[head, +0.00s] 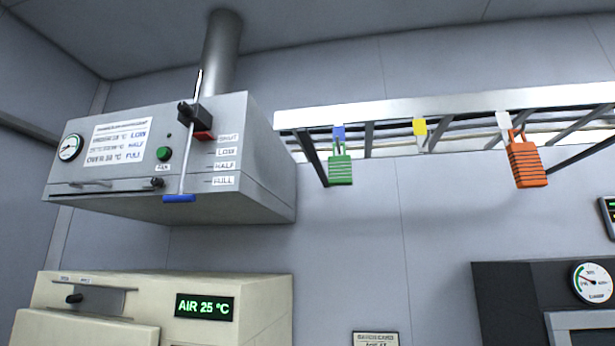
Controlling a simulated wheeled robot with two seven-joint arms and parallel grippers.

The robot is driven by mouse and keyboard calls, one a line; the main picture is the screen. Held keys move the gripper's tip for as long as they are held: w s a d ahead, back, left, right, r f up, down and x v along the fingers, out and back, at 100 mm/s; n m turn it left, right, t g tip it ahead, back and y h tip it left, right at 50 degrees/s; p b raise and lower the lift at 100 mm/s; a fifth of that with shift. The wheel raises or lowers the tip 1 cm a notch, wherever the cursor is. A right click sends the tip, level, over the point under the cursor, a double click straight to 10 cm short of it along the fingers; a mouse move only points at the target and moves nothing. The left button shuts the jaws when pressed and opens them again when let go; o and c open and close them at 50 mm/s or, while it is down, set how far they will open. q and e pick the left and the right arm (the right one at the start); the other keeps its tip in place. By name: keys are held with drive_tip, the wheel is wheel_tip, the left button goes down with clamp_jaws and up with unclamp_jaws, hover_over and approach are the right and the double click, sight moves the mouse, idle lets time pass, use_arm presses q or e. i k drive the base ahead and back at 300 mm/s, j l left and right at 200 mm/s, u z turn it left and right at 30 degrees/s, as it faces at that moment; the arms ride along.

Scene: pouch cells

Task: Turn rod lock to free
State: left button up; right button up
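A black lock block (201,115) with a dark knob on its left sits on the front of the grey hood box, at its upper right. A red piece (204,136) shows just below the block. A thin metal rod (186,160) runs through or behind the block; I cannot tell which. The rod reaches above the box and down to a blue handle (179,198) at its lower end, below the FULL label. Neither of my grippers shows.
The box also carries a round gauge (70,147), a printed chart (118,142) and a green button (163,153). A beige unit (255,310) reading AIR 25 °C stands below. A rack (390,112) with green (341,170) and orange (527,164) padlocks hangs at right.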

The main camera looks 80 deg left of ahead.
sight(186, 110)
drive_tip(key=u, duration=3.6)
